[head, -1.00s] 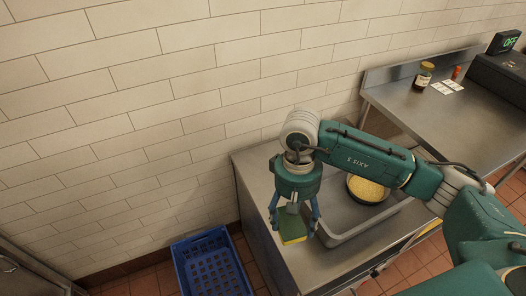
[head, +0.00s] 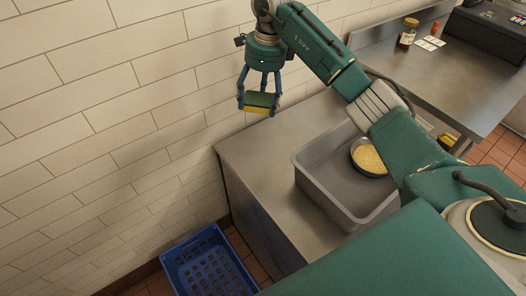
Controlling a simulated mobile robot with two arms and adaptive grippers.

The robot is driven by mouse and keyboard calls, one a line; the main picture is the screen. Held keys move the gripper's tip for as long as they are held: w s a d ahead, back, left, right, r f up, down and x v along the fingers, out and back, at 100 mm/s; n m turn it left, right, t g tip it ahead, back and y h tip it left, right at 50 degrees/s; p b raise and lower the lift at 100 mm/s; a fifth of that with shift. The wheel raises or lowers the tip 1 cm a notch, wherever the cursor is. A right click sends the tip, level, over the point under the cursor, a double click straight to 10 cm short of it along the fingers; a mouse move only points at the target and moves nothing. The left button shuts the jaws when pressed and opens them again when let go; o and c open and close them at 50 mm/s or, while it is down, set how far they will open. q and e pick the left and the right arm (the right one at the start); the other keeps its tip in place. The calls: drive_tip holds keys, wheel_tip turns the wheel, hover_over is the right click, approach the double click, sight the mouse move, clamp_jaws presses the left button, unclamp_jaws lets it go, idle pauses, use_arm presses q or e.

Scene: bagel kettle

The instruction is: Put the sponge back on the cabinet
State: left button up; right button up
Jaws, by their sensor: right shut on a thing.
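The sponge (head: 259,102), green on top with a yellow underside, is held in my right gripper (head: 258,98). The blue fingers are shut on it from both sides. It hangs in the air in front of the tiled wall, above and behind the back left part of the steel cabinet (head: 256,163). The cabinet's top is bare on its left side. My left gripper does not show.
A grey tub (head: 313,190) stands on the cabinet, with a round pan of yellowish grains (head: 369,158) in it. A blue crate (head: 207,262) is on the floor at the left. A steel table (head: 442,72) at the right bears a jar (head: 408,33) and cards.

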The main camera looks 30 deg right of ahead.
drive_tip(key=shift+w+d+f+m, duration=0.1)
drive_tip(key=shift+w+d+m, duration=0.35)
drive_tip(key=shift+m, duration=0.45)
drive_tip(key=shift+w+m+b, duration=0.3)
drive_tip(key=shift+m+b, duration=0.05)
drive_tip(key=shift+m, duration=0.15)
drive_tip(key=shift+d+m, duration=0.2)
drive_tip(key=shift+m, duration=0.2)
drive_tip(key=shift+f, duration=0.1)
drive_tip(key=p, duration=0.2)
hover_over(260, 148)
drive_tip(key=f, duration=1.4)
drive_tip(key=shift+s+d+f, duration=0.1)
drive_tip(key=shift+s+f, duration=0.15)
drive_tip(key=shift+f, duration=0.05)
wheel_tip(260, 148, down, 5)
drive_tip(key=shift+r, duration=0.1)
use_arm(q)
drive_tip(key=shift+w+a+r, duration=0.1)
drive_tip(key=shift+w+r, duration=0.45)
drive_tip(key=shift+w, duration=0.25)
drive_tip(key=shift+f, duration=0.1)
use_arm(e)
drive_tip(key=o, duration=1.1)
